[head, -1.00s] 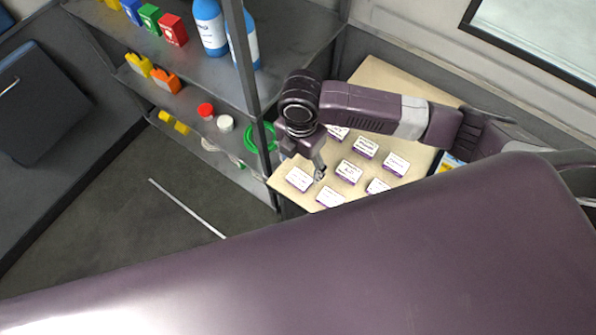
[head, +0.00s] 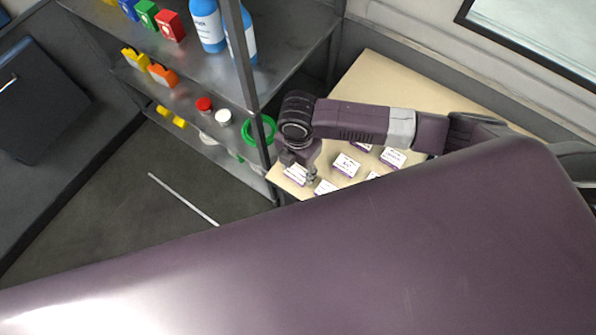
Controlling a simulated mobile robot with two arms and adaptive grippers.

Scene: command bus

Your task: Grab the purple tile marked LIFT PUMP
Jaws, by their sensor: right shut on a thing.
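Several purple tiles with white labelled tops lie on the light wooden table (head: 372,75). The lettering is too small to read, so I cannot tell which is LIFT PUMP. My right gripper (head: 309,177) reaches down at the table's left end and is shut on the leftmost tile (head: 296,175), at its right side. The gripper partly covers this tile, which seems to be still on the table. Other tiles show to the right, one in the middle (head: 346,166) and one in front (head: 325,187). My left gripper is not in view.
A grey metal shelf (head: 285,50) stands left of the table, its post close to my right gripper. It holds blue bottles (head: 208,25), coloured boxes and a green ring (head: 259,130). My own purple body hides the table's front. The table's back is clear.

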